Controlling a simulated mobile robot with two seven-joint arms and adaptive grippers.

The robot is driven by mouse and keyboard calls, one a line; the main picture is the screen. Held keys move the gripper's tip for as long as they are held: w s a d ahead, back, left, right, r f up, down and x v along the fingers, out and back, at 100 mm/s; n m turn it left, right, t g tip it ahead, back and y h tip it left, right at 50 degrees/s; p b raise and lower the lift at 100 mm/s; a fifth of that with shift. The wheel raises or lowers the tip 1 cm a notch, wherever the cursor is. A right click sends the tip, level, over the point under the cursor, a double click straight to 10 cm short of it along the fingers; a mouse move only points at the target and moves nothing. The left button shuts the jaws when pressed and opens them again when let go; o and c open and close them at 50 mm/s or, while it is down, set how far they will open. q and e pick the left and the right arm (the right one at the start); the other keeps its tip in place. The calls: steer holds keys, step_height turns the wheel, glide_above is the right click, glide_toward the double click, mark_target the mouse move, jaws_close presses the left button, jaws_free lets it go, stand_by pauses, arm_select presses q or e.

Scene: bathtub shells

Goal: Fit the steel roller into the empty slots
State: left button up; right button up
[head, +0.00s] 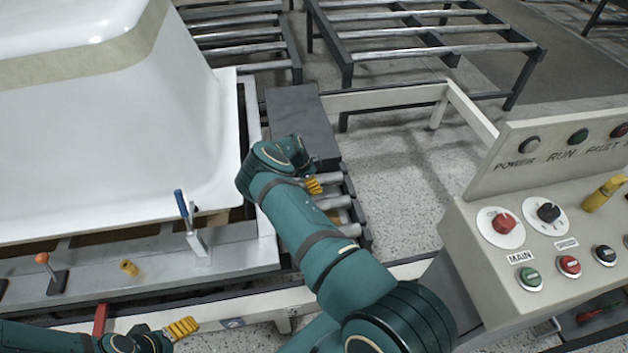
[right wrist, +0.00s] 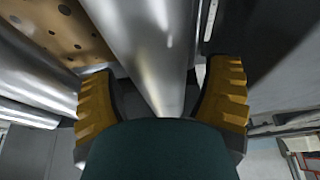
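My right gripper (head: 313,186) is low over the short roller section beside the tub, largely hidden behind my own arm in the head view. In the right wrist view its two yellow fingers (right wrist: 160,100) stand apart, with a shiny steel roller (right wrist: 145,45) between them. Narrow gaps show beside the roller; firm contact is not visible. Steel rollers (head: 338,203) show beside my right arm in the head view. I cannot tell which slots are empty. My left gripper (head: 178,330) is at the bottom left, with yellow finger pads showing; its opening is unclear.
A large white tub shell (head: 110,140) fills the left. A dark plate (head: 295,110) lies beyond my right gripper. A control panel (head: 545,235) stands at the right. A lever (head: 190,225) rises from the metal ledge. Open floor (head: 400,150) lies right of the rollers.

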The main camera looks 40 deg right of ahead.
steer(key=p+v, duration=0.2)
steer(key=v, duration=1)
stand_by(0.5)
